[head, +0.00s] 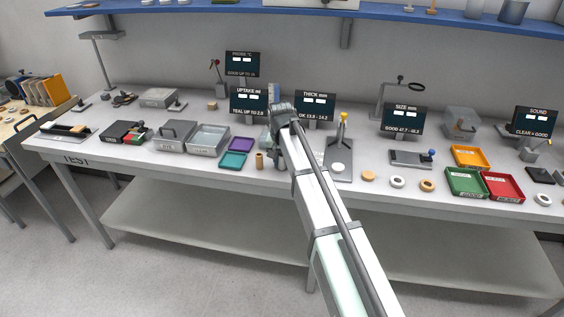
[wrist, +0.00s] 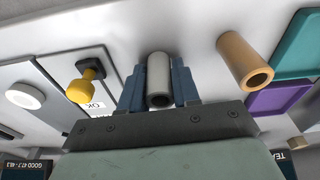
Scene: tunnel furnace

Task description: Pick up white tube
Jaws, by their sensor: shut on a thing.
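In the wrist view the white tube (wrist: 158,75) sits between the two blue fingers of my gripper (wrist: 158,88), one on each side. My gripper is shut on it, and the tube's open end faces the camera. In the head view my arm covers the tube and most of the fingers above the bench. I cannot tell whether the tube touches the bench. A tan tube (wrist: 244,60) stands apart beside my gripper; it also shows in the head view (head: 259,160).
Teal (head: 233,160) and purple (head: 221,144) trays lie left of my gripper. A yellow-topped gauge (head: 342,140) stands to the right. Green (head: 466,182) and red (head: 503,186) trays lie further right. Display panels stand behind, below a blue shelf (head: 300,14).

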